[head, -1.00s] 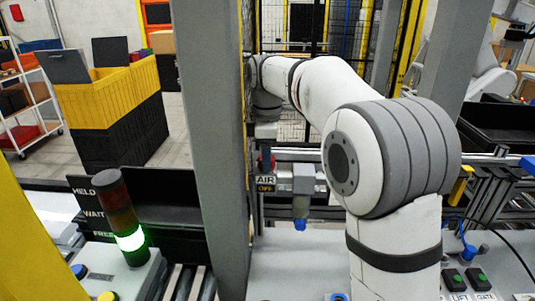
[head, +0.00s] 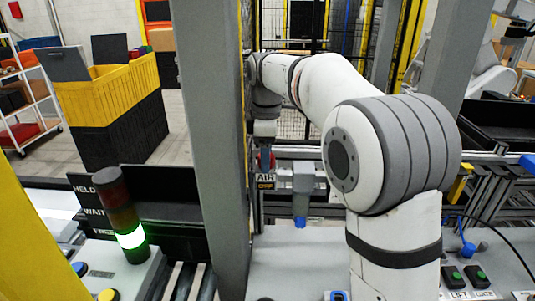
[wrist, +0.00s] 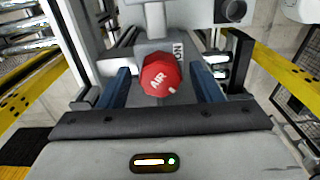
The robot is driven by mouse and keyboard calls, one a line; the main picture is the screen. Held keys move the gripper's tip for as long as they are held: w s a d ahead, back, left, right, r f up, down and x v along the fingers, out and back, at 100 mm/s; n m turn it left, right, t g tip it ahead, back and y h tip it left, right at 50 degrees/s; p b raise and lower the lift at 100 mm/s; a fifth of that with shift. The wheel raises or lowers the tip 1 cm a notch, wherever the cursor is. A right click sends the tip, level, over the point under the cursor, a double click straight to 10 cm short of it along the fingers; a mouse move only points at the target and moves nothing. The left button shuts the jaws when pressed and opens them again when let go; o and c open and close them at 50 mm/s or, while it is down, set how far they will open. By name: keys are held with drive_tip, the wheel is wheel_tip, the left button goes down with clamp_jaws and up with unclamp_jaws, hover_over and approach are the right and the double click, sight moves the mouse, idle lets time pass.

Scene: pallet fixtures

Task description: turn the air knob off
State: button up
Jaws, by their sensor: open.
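The air knob (wrist: 160,76) is red, many-sided and lettered "AIR" in the wrist view, with a small white mark near its lower right edge. An "ON" label (wrist: 178,52) shows partly behind it. My gripper (wrist: 161,86) is open, with one blue finger on each side of the knob and a visible gap on both sides. In the head view, my gripper (head: 265,140) is just above the knob (head: 266,160), which is partly hidden. An "AIR" and "OFF" sign (head: 265,181) sits just below the knob.
A grey post (head: 215,150) stands close to the left of my gripper. A grey fitting with a blue tip (head: 302,185) is just right of the knob. A lit stack light (head: 128,235) and a yellow crate (head: 105,95) are farther left.

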drive_tip(key=shift+r, duration=3.9)
drive_tip(key=s+d+f+m+t+b, duration=0.2)
drive_tip(key=s+d+f+m, duration=0.3)
drive_tip(key=s+d+m, duration=0.45)
drive_tip(key=s+d+f+m, duration=0.3)
drive_tip(key=s+f+m, duration=0.1)
drive_tip(key=s+f, duration=0.3)
drive_tip(key=s+d+f+m+t, duration=0.1)
drive_tip(key=s+d+f+m, duration=0.3)
drive_tip(key=s, duration=0.6)
wheel_tip(320, 180, down, 3)
drive_tip(key=shift+s+r+b, duration=0.1)
drive_tip(key=shift+s+b, duration=0.2)
drive_tip(key=shift+b, duration=0.05)
